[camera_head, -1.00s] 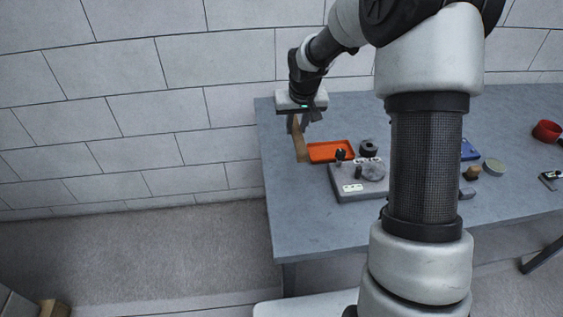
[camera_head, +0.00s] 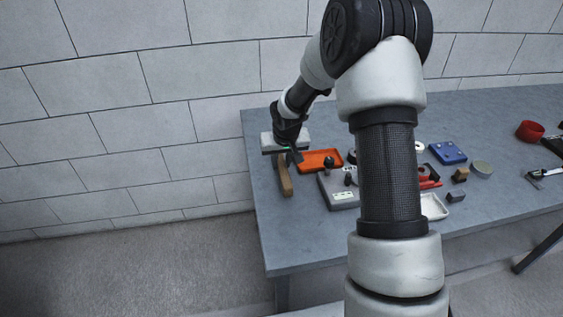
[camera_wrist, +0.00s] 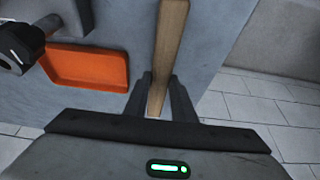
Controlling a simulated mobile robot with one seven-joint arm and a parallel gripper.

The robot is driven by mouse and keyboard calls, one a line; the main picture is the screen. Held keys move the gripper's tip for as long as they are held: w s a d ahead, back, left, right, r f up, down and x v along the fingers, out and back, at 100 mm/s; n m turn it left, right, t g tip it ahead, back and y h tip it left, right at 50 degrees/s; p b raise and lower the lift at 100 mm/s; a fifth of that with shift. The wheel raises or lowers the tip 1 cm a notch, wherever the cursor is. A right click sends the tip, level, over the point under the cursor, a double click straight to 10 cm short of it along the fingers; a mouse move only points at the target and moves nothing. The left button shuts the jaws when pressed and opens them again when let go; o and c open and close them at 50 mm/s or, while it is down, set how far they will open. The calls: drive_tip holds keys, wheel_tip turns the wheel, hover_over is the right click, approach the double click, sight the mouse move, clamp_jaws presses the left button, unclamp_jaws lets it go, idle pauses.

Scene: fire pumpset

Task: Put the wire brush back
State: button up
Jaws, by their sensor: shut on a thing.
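The wire brush (camera_head: 284,178) shows as a long wooden bar, and its bristles cannot be made out. My gripper (camera_head: 283,155) is shut on it near the far left corner of the grey table. In the wrist view the brush (camera_wrist: 168,50) runs up the picture from between the two dark fingers of my gripper (camera_wrist: 161,98). Whether the brush touches the tabletop I cannot tell. An orange tray (camera_head: 322,161) lies just to the right of my gripper. It also shows in the wrist view (camera_wrist: 88,68), left of the brush, and its floor looks empty.
The grey table (camera_head: 300,235) has bare surface at its front left. A grey block with fittings (camera_head: 338,194) stands near the tray. A blue block (camera_head: 447,152), a white tray (camera_head: 435,207) and a red bowl (camera_head: 530,131) are farther right. My arm hides part of the table.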

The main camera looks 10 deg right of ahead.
drive_tip(key=shift+f, duration=0.15)
drive_tip(key=o, duration=1)
